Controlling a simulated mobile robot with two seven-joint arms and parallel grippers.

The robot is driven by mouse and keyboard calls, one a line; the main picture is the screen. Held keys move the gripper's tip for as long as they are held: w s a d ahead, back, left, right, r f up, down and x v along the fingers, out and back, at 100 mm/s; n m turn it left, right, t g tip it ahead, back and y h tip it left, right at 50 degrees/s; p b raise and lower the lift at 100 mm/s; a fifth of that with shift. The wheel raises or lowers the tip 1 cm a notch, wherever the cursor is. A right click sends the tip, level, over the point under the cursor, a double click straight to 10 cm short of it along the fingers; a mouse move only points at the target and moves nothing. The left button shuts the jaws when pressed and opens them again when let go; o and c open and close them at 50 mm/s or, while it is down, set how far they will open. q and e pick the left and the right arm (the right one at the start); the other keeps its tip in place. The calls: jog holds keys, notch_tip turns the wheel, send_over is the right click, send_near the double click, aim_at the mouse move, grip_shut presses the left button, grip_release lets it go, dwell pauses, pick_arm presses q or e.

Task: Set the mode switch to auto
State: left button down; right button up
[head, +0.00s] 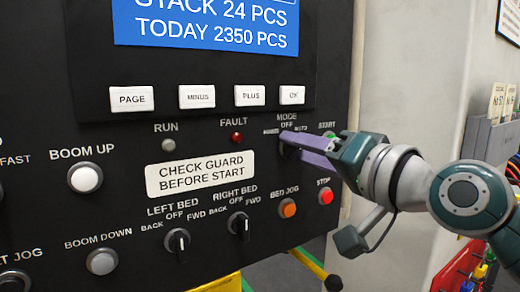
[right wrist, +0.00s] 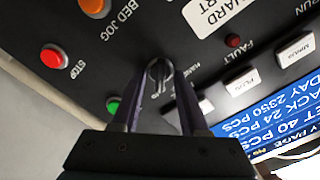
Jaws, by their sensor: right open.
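The mode switch (right wrist: 159,72) is a small dark rotary knob on the black control panel, seen in the right wrist view. In the head view my gripper mostly hides it, below the labels MODE, OFF and AUTO. My right gripper (right wrist: 161,76) is open, with one purple finger on each side of the knob. I cannot tell whether the fingers touch it, nor which label the knob points to. In the head view the right gripper (head: 300,146) reaches the panel from the right. My left gripper is not in view.
The red STOP button (head: 325,196) and orange BED JOG button (head: 289,208) sit below the gripper. The green START button (right wrist: 113,105) is close beside the fingers. The FAULT lamp (head: 237,137) is left of the switch. A row of white keys, including OK (head: 292,95), lies above.

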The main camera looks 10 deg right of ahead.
jog(key=v, duration=1)
jog(key=shift+b, duration=0.35)
jog(key=s+a+f+n+g+h+p, duration=0.1)
jog(key=s+a+f+n+g, duration=0.2)
jog(key=s+f+g, duration=0.35)
jog(key=s+d+f+n+g+h+p, duration=0.1)
jog(key=s+f+n+g+h, duration=0.15)
jog(key=s+f, duration=0.4)
jog(key=s+d+f+n+g+h+p, duration=0.15)
jog(key=s+f+g, duration=0.25)
jog(key=s, duration=0.6)
notch_tip(320, 180, up, 38)
jog(key=h+p, duration=0.1)
jog(key=p, duration=3.6)
jog(key=shift+s+f+p, duration=0.2)
jog(key=shift+s+p, duration=0.1)
jog(key=shift+p, duration=0.05)
